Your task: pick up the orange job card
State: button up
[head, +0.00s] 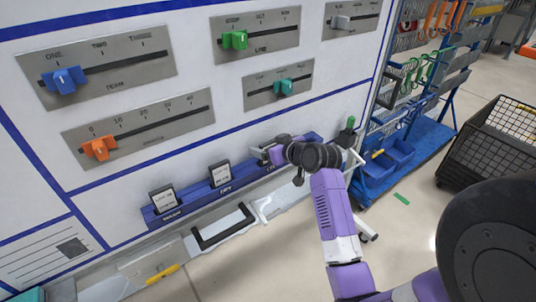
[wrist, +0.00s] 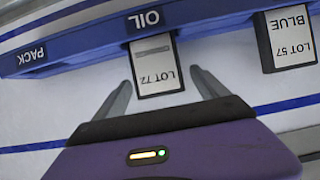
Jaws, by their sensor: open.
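No card that looks orange shows in either view. In the wrist view, a white, dark-framed card reading LOT 72 (wrist: 156,68) sits at the slot labelled OIL on the blue rail (wrist: 85,45). My gripper (wrist: 160,77) is open, with a finger on each side of that card's near end; I see gaps on both sides. Another dark-framed card, reading BLUE LOT 57 (wrist: 290,40), stands to the right. In the head view my gripper (head: 268,153) is at the right part of the rail and hides the card there.
Two more cards, a left one (head: 162,199) and a middle one (head: 220,174), show on the rail. Above are sliders, one with an orange knob (head: 100,148). A black handle (head: 224,227) lies below. A blue tool cart (head: 410,155) and black mesh crate (head: 495,145) stand right.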

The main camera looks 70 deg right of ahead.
jog(key=c, duration=1.5)
jog(key=shift+o, duration=0.2)
